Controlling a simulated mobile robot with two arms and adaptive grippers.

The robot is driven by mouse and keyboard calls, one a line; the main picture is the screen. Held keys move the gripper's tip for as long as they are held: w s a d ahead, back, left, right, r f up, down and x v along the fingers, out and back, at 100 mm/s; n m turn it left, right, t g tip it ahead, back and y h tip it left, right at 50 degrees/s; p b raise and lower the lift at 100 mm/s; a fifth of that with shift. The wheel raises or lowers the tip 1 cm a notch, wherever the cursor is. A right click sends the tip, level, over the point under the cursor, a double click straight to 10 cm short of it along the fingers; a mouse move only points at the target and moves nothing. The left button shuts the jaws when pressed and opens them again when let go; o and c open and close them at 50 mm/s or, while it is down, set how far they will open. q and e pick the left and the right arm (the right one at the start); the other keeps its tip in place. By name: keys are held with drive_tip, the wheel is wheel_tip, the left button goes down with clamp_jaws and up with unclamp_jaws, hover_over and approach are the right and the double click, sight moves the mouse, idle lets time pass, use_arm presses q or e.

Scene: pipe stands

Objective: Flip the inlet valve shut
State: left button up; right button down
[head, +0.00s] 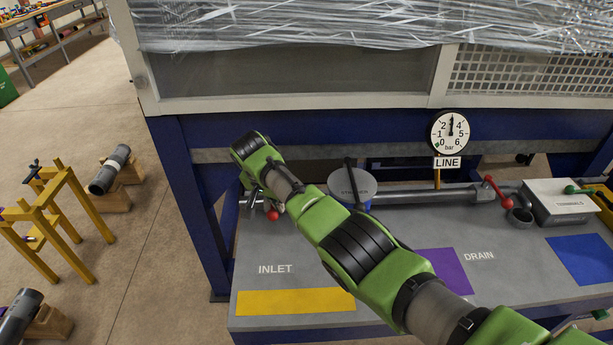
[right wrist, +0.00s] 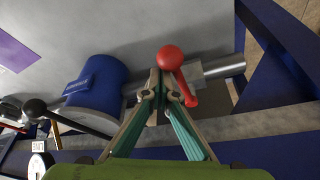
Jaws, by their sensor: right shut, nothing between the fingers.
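The inlet valve's red ball-ended lever (right wrist: 170,57) stands out in the right wrist view. It slants across the grey pipe (right wrist: 236,67) beside the metal valve body. In the head view only its red ball (head: 272,214) shows clearly, above the INLET label; my right arm hides much of the valve. My right gripper (right wrist: 164,88) is shut and empty, its fingertips right beside the lever, just below the ball in the picture. I cannot tell whether they touch it. In the head view its fingers are mostly hidden behind the wrist. My left gripper is not in view.
A blue canister with a pale lid (head: 352,187) stands right of the inlet valve. Farther right are the drain's red lever (head: 497,191) and a grey box (head: 565,203). The LINE gauge (head: 449,132) points near 3. The bench front by the yellow patch (head: 295,301) is clear.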

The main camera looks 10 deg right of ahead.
drive_tip(key=shift+s+a+f, duration=0.1)
drive_tip(key=shift+s+a, duration=0.05)
drive_tip(key=shift+a, duration=0.15)
drive_tip(key=shift+a+r, duration=0.2)
drive_tip(key=shift+r, duration=0.25)
drive_tip(key=v, duration=1.1)
drive_tip(key=shift+d, duration=0.25)
drive_tip(key=shift+s+r, duration=0.1)
